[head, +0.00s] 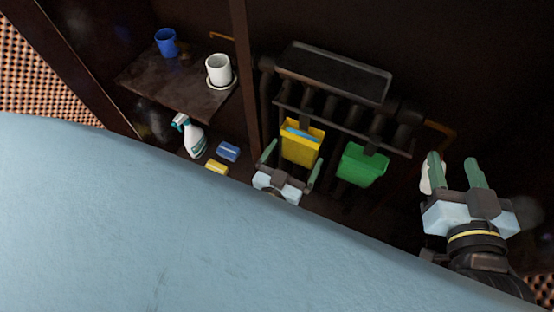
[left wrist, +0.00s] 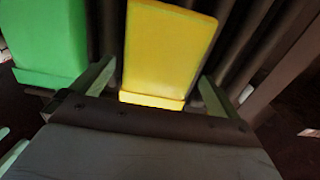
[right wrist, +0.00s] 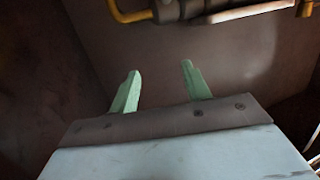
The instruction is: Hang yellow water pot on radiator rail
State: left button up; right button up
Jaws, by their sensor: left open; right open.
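The yellow water pot (head: 301,149) hangs at the front of the dark radiator (head: 345,118), below its rail, with a blue patch at its top. My left gripper (head: 290,165) is open, its fingers on either side of the pot's lower part. In the left wrist view the yellow pot (left wrist: 165,55) stands between the open fingers (left wrist: 155,85), with no clear grip on it. How the pot is hooked on the rail is too small to tell. My right gripper (head: 455,170) is open and empty, to the right of the radiator; its fingers also show in the right wrist view (right wrist: 158,88).
A green pot (head: 362,165) hangs just right of the yellow one. Left of the divider are a spray bottle (head: 190,136), a blue sponge (head: 228,151), a yellow sponge (head: 216,167), and a shelf (head: 150,82) with a blue cup (head: 166,42) and a white pot (head: 219,70).

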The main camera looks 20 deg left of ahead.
pick_arm(q)
jog(key=s+p, duration=0.2)
jog(key=s, duration=0.7)
jog(key=shift+s+a, duration=0.15)
jog(key=shift+s, duration=0.25)
pick_arm(e)
jog(key=s+d+f+g+h, duration=0.2)
jog(key=s+f+g, duration=0.4)
jog(key=f, duration=0.3)
jog(key=shift+s+d+g, duration=0.3)
jog(key=shift+d+g, duration=0.5)
jog(key=shift+d, duration=0.1)
jog(key=shift+f, duration=0.1)
